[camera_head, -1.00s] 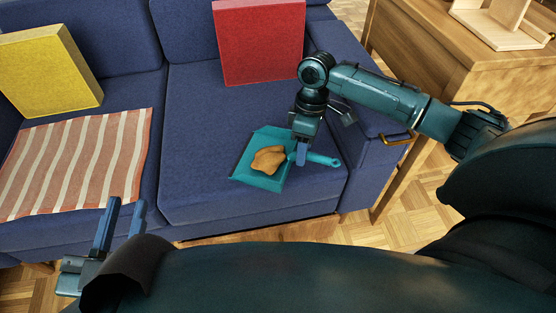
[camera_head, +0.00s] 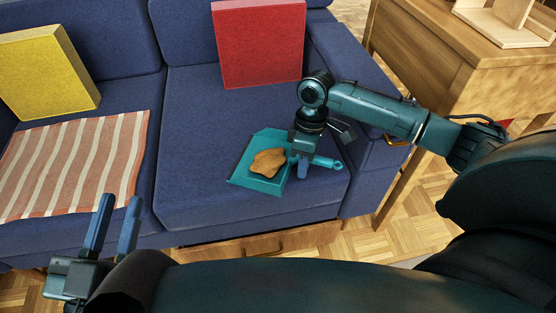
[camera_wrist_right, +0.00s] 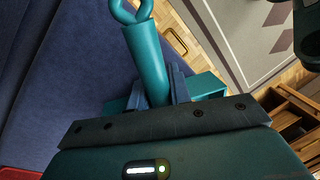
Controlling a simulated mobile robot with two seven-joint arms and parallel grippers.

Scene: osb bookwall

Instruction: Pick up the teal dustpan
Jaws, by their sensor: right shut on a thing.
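The teal dustpan (camera_head: 245,176) is at the front of the blue sofa's right seat, with a brown lump (camera_head: 267,163) lying in its pan. Its handle points right in the head view and ends in a loop. My right gripper (camera_head: 303,167) is shut on the handle close to the pan. In the right wrist view the handle (camera_wrist_right: 146,62) stands between the fingers (camera_wrist_right: 155,92), its loop at the top. I cannot tell whether the pan touches the seat. My left gripper (camera_head: 116,222) is open and empty, in front of the sofa at the lower left.
The blue sofa (camera_head: 190,130) holds a yellow cushion (camera_head: 48,72), a red cushion (camera_head: 259,42) and a striped cloth (camera_head: 75,165). A wooden desk (camera_head: 430,65) stands at the right, close to my right arm. A wooden drawer (camera_head: 262,245) shows below the seat.

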